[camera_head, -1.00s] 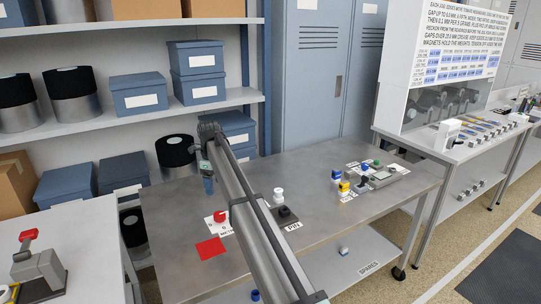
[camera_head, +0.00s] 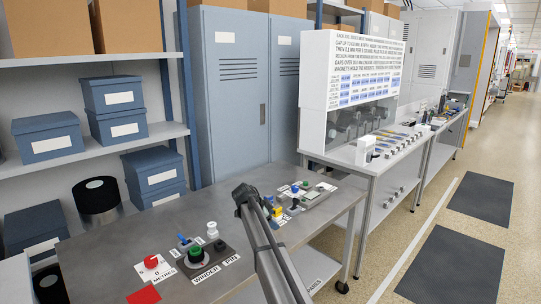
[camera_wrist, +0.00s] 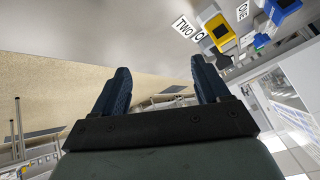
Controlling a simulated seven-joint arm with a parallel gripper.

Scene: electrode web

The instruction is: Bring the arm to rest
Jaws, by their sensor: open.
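My arm reaches up from the bottom of the head view, in front of the steel table (camera_head: 95,262). Its far end is near the yellow and blue pieces, and the fingers are hidden there. In the wrist view my gripper (camera_wrist: 160,85) shows two dark blue fingers spread apart with nothing between them. Beyond the fingers are the floor and, at upper right, a yellow block (camera_wrist: 220,27) and a blue block (camera_wrist: 283,8) beside labels reading TWO and ONE.
On the table are a red knob (camera_head: 152,262), a red square (camera_head: 144,295), a winder with a green knob (camera_head: 196,254) and a white peg (camera_head: 212,230). A bench with a sign panel (camera_head: 365,70) stands at right. Blue boxes (camera_head: 47,136) fill the shelves at left. Floor is open at right.

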